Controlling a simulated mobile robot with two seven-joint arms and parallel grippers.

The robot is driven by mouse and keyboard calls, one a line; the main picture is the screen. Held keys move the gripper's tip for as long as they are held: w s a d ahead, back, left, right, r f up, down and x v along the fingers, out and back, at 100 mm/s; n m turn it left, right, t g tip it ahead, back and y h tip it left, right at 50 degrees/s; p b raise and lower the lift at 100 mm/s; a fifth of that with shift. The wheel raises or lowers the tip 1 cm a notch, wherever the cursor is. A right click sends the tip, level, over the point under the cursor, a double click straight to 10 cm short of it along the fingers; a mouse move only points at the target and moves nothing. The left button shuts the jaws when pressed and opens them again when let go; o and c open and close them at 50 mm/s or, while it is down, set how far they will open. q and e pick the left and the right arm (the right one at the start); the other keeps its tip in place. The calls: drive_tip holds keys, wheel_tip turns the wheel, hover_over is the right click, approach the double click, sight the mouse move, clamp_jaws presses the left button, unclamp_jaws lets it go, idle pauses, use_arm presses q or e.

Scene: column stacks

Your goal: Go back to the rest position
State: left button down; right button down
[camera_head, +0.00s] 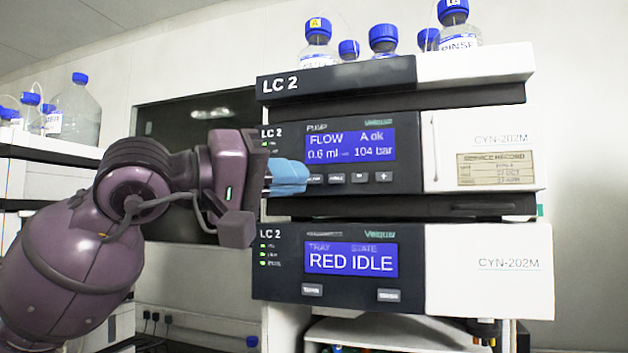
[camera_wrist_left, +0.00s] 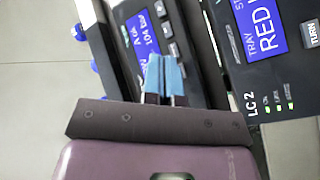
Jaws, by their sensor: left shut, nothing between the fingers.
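My left gripper (camera_head: 290,177) has blue fingertips and comes in from the left in the head view. It is shut and empty, in front of the left part of the pump module (camera_head: 408,152), close to its row of buttons. I cannot tell whether it touches the panel. The left wrist view shows the blue fingers (camera_wrist_left: 164,75) together, with the pump screen (camera_wrist_left: 143,36) beyond them. The pump screen reads FLOW 0.6 ml and 104 bar. The lower module (camera_head: 330,290) reads TRAY STATE RED IDLE. My right gripper is not in view.
The LC 2 stack carries several blue-capped bottles (camera_head: 383,40) on its top tray (camera_head: 335,82). A large bottle (camera_head: 78,112) stands on a shelf at the left. A dark panel (camera_head: 165,120) is on the wall behind my arm. An open bay with a white shelf (camera_head: 385,330) is below the stack.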

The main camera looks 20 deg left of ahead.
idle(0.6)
use_arm(q)
drive_tip(key=w+f+n+g+h, duration=0.2)
drive_tip(key=f+n+g+h, duration=0.1)
drive_tip(key=f+n, duration=0.5)
drive_tip(key=w+f+n+g+h, duration=0.25)
drive_tip(key=f+n, duration=0.25)
drive_tip(key=f, duration=0.6)
drive_tip(key=a+f+n+t+y, duration=0.4)
drive_tip(key=f+n+t, duration=0.3)
drive_tip(key=f+n, duration=0.65)
drive_tip(key=a+f+n+t+y, duration=0.55)
drive_tip(key=f+n, duration=0.35)
drive_tip(key=n, duration=0.9)
drive_tip(key=s+a+f+n+g+y, duration=0.1)
drive_tip(key=s+f+n+g+y, duration=0.1)
drive_tip(key=s+f+n, duration=0.5)
drive_tip(key=s+a+f+n+g+y, duration=0.1)
drive_tip(key=s+f+n+g+y, duration=0.2)
drive_tip(key=s+f+n, duration=0.4)
drive_tip(key=s+a+f+n+g+y, duration=0.1)
drive_tip(key=s+f+n+g+y, duration=0.2)
drive_tip(key=f+n, duration=0.9)
drive_tip(key=s+f+y, duration=0.2)
drive_tip(key=s+f, duration=0.1)
drive_tip(key=f, duration=0.5)
drive_tip(key=shift+s+a+f, duration=0.15)
drive_tip(key=shift+s+f, duration=0.05)
drive_tip(key=shift+s, duration=0.2)
